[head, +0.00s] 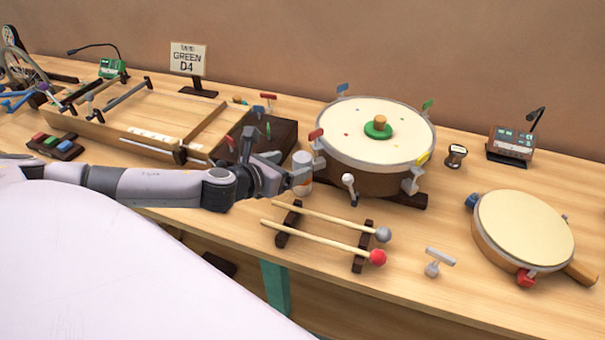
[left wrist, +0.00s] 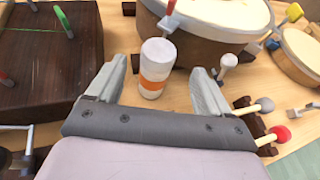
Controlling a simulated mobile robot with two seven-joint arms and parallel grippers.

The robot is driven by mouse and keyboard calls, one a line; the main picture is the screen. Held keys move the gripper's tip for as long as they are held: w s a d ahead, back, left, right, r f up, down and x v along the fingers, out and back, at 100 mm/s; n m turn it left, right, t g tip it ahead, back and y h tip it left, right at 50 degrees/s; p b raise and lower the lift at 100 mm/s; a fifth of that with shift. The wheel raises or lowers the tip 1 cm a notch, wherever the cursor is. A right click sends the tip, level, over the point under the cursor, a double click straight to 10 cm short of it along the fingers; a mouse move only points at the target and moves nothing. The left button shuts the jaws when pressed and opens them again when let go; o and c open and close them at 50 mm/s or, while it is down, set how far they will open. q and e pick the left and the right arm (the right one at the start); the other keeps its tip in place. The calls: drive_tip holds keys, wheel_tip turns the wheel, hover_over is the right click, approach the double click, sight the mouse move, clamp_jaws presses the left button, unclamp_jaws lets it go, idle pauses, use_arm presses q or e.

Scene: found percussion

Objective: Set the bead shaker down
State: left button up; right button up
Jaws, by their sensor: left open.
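The bead shaker (head: 303,168) looks like a small white cylinder with an orange band. It stands upright on the wooden bench, left of the large drum. My left gripper (head: 297,178) is at it, coming from the left. In the left wrist view the shaker (left wrist: 155,68) stands between the two spread fingers of my left gripper (left wrist: 160,85), with visible gaps on both sides. The fingers are open and do not appear to touch it. My right gripper is not in view.
The large drum (head: 350,140) stands just behind and right. Two mallets (head: 320,240) lie on a rack in front. A dark wooden box (head: 285,135) is to the left. A hand drum (head: 522,228) lies at the right. Bare bench (head: 450,215) shows between the drums.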

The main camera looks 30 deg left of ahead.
sight(296, 162)
use_arm(q)
drive_tip(key=shift+x, duration=2.35)
drive_tip(key=shift+a, duration=0.15)
clamp_jaws()
drive_tip(key=shift+r, duration=0.1)
